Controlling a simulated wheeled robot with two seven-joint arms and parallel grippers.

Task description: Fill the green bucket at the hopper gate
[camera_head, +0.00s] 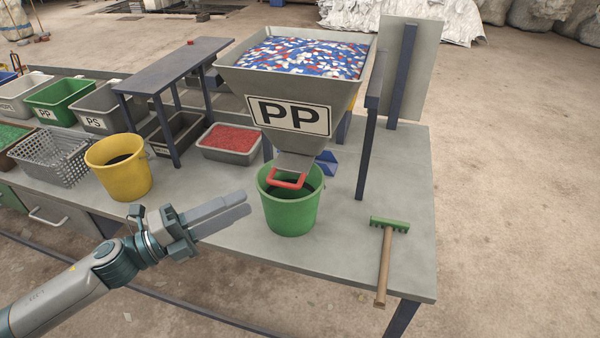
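The green bucket (290,214) stands upright on the grey table, under the hopper's outlet. Its visible inside is dark, and I see no flakes in it; the gate hides part of its opening. The hopper (350,97), labelled PP, is heaped with blue, white and red flakes (300,55). Its gate has a red handle (287,179) over the bucket's mouth. My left gripper (240,205) is left of the green bucket, apart from it, with nothing visible in its fingers. The fingers overlap in this view, so their gap is unclear. My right gripper is not in view.
A yellow bucket (120,170) stands left of my gripper. A tray of red flakes (230,141) sits behind, beside a raised dark bench (180,62). A green-headed rake (387,252) lies at the right. Bins crowd the left; the table's front right is mostly clear.

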